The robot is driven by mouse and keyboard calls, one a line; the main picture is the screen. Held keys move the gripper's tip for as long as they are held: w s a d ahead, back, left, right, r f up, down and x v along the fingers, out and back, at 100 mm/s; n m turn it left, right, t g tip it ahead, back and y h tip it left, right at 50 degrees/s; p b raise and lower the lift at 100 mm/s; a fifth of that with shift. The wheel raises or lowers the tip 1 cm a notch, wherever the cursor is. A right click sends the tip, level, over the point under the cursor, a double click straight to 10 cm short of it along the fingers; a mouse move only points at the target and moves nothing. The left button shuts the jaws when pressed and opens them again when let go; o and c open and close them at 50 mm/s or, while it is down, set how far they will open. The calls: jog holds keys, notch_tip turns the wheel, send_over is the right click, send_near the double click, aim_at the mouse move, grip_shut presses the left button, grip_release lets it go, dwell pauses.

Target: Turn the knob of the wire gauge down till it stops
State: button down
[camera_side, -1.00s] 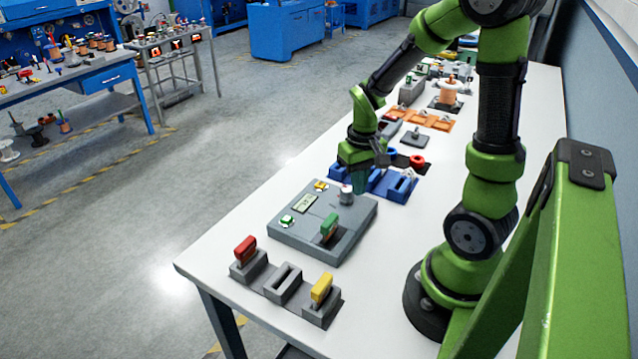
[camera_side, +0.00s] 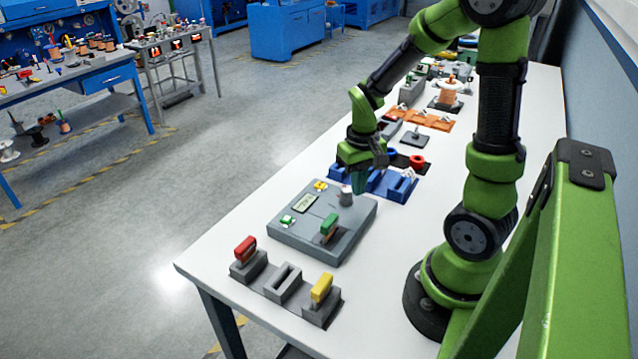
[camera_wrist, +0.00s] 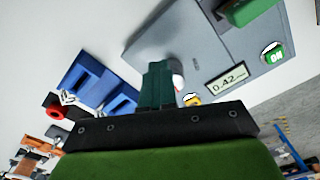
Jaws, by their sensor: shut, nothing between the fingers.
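The wire gauge (camera_side: 300,238) is a flat grey box on the white table. It carries a small display (camera_wrist: 228,82) that seems to read 0.42, a green ON button (camera_wrist: 274,54), a yellow button (camera_wrist: 193,99) and a pale knob (camera_side: 346,196) at its far right corner. A green-handled piece (camera_side: 329,226) stands in the gauge. My gripper (camera_side: 359,183) points down right beside the knob, its fingers shut and empty. In the wrist view the dark green fingers (camera_wrist: 159,84) hide most of the knob; I cannot tell whether they touch it.
Blue holders (camera_side: 398,188) stand just behind the gauge, with a red ring (camera_side: 417,161) beyond. A grey rack (camera_side: 284,284) with red and yellow handled pieces stands in front. The table's left strip is bare.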

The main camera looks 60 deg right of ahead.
aim_at(350, 211)
jog(key=shift+w+a+f+n, duration=0.15)
jog(key=shift+w+a+f, duration=0.15)
jog(key=shift+a, duration=0.3)
jog(key=shift+w+a+f+n, duration=0.15)
jog(key=shift+a+f, duration=0.1)
jog(key=shift+a, duration=0.35)
jog(key=shift+w, duration=0.1)
jog(key=shift+s+a, duration=0.15)
jog(key=shift+s, duration=0.2)
notch_tip(350, 211, up, 6)
jog(key=shift+d, duration=0.2)
jog(key=shift+r, duration=0.1)
jog(key=s+a+r+n+t+y, duration=0.1)
jog(key=s+a+r+t+y, duration=0.1)
jog(key=a+r+t, duration=0.5)
jog(key=a+r, duration=0.4)
jog(key=a, duration=0.2)
jog(key=shift+s+a+r+n, duration=0.2)
jog(key=shift+a+r+n, duration=0.15)
jog(key=shift+r+n, duration=0.05)
